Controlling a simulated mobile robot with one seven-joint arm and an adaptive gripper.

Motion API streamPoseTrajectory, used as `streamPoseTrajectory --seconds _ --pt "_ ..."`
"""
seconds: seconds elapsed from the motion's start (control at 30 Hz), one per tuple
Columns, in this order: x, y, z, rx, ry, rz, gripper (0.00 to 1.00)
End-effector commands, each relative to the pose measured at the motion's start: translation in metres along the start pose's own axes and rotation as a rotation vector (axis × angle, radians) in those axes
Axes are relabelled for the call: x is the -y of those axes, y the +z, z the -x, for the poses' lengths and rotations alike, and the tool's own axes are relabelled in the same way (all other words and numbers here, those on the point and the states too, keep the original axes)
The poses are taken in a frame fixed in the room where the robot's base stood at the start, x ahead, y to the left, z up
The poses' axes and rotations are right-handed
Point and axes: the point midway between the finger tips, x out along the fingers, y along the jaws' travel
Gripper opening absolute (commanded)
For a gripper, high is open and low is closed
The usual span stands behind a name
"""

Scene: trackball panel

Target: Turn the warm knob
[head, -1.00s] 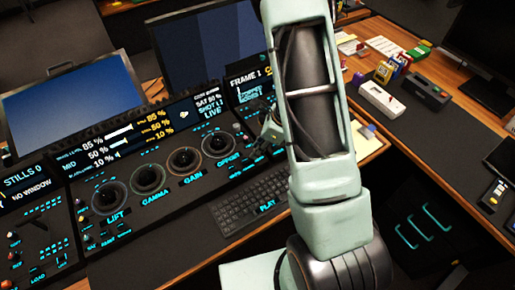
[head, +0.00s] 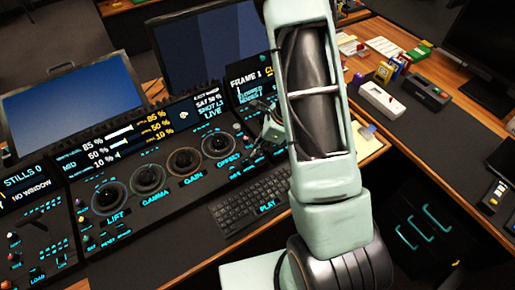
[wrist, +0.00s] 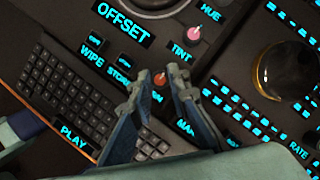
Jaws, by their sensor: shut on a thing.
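A small orange-red knob (wrist: 159,79) stands on the dark panel in the wrist view. The label below it is mostly hidden by my fingers, so I cannot read it in full. My gripper (wrist: 158,75) is shut on this knob, with one blue-grey fingertip at each side. In the head view my gripper (head: 266,125) is small, beside my pale green arm at the panel's right part. The knob is too small to make out there.
A pink knob (wrist: 194,33) by the TINT label sits close above. A keyboard (wrist: 62,90) lies at left and a dark trackball (wrist: 283,70) at right. Several ringed trackballs, one by GAIN (head: 185,161), and an upright display (head: 150,130) show in the head view.

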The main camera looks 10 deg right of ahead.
Motion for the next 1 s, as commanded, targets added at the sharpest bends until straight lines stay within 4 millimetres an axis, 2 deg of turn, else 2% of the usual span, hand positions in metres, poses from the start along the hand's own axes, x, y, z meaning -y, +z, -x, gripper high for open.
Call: streamPoseTrajectory --seconds 0.6,1.0 --pt "0.0043 -0.0003 -0.0006 -0.001 0.172 0.421 0.00" --pt "0.0043 -0.0002 0.0001 -0.001 0.226 0.548 0.00"
